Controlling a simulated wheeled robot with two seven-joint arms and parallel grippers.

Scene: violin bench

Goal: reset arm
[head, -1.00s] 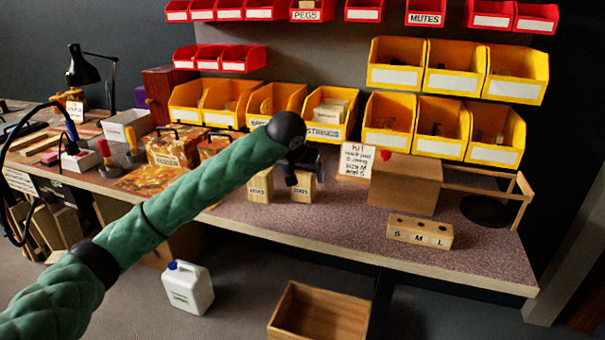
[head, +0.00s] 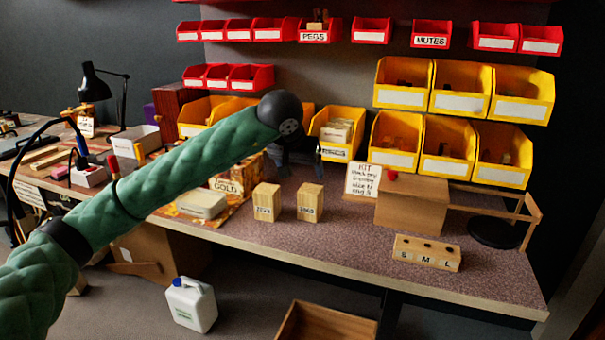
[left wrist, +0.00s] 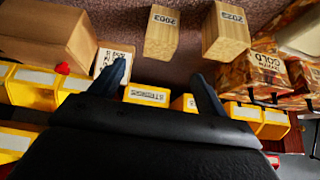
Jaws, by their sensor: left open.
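My left gripper (head: 300,160) is open and raised above the bench, behind the two wooden blocks in the head view. In the left wrist view the fingers of my left gripper (left wrist: 160,78) are spread with nothing between them. The right block (head: 310,203), marked 2003 in the wrist view (left wrist: 161,32), stands upright on the bench. The left block (head: 266,203), marked 2023 in the wrist view (left wrist: 226,32), stands upright beside it with a gap. My right gripper is not in view.
A KIT card (head: 362,180) and a brown box (head: 410,203) stand right of the blocks. Yellow bins (head: 336,132) line the back. An S M L block (head: 427,252) sits near the front edge. The bench in front of the blocks is clear.

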